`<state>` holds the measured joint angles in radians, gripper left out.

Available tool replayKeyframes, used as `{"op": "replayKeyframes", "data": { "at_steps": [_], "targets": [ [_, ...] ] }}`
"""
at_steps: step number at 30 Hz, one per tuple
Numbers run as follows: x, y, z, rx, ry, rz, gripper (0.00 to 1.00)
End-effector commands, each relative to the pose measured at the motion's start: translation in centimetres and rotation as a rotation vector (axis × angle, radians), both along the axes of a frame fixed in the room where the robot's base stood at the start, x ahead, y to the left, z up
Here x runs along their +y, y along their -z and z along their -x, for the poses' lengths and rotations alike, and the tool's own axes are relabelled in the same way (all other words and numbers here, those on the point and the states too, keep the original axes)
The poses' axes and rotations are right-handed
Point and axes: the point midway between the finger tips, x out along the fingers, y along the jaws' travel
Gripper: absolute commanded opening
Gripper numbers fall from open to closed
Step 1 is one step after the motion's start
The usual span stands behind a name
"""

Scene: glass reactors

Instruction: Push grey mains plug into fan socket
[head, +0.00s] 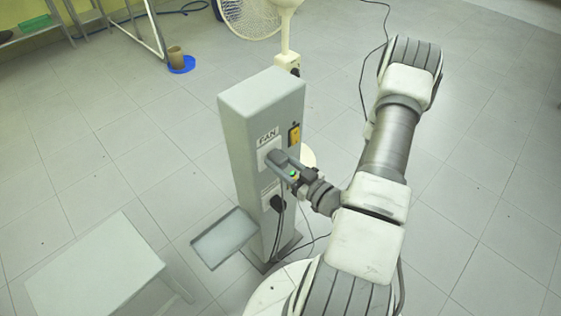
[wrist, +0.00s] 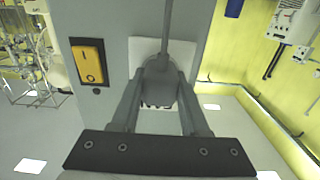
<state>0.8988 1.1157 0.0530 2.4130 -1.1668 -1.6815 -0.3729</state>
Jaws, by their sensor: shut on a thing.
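The grey column (head: 243,130) carries a white socket plate (head: 264,149) under a FAN label. My gripper (head: 277,159) is at this socket, its fingers pointing at the plate. In the wrist view, the two fingers (wrist: 160,95) are shut on the grey mains plug (wrist: 160,78), one on each side. Its cord runs to the top of that picture. The white socket plate (wrist: 145,47) shows right behind the plug. The socket holes are hidden, and I cannot tell whether the plug is fully in. In the head view the plug is mostly hidden by the gripper.
An orange switch (head: 294,135) is on the column; it also shows in the wrist view (wrist: 89,62). A lower socket holds a black plug (head: 278,203). A grey tray (head: 224,238) juts from the column's foot. A pale table (head: 95,268) stands at lower left.

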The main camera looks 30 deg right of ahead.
Motion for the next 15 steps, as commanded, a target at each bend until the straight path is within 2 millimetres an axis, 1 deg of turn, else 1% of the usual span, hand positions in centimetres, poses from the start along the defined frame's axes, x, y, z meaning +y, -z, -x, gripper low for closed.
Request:
{"op": "replayKeyframes", "data": {
  "at_steps": [15],
  "targets": [
    [0.13,-0.08,-0.45,-0.006,-0.002,0.002,0.00]
  ]
}}
